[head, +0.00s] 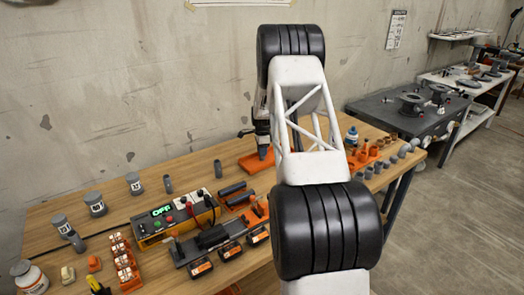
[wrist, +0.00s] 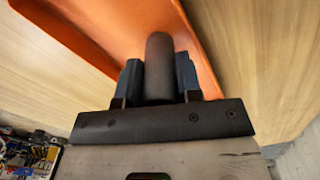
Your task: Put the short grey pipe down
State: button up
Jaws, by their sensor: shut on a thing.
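The short grey pipe (wrist: 159,62) is upright between the two dark blue fingers of my gripper (wrist: 159,82) in the wrist view. My gripper is shut on it. The pipe's far end lies over an orange tray (wrist: 88,28). In the head view my gripper (head: 263,133) is at the orange tray (head: 250,163) near the back of the wooden bench, with the pipe (head: 263,153) below it. I cannot tell whether the pipe's lower end touches the tray.
Left of the tray, small grey pipes (head: 218,169) stand on the bench (head: 110,215). A yellow-and-grey box with a green display (head: 170,217) and dark pipes in an orange holder (head: 232,189) are nearer. Orange holders and grey fittings (head: 376,160) stand on the right, partly behind my arm.

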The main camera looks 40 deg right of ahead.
jog(key=o, duration=0.9)
notch_tip(320, 180, up, 12)
jog(key=shift+r, duration=0.1)
dwell(0.3)
dwell(0.3)
jog(key=shift+r, duration=0.1)
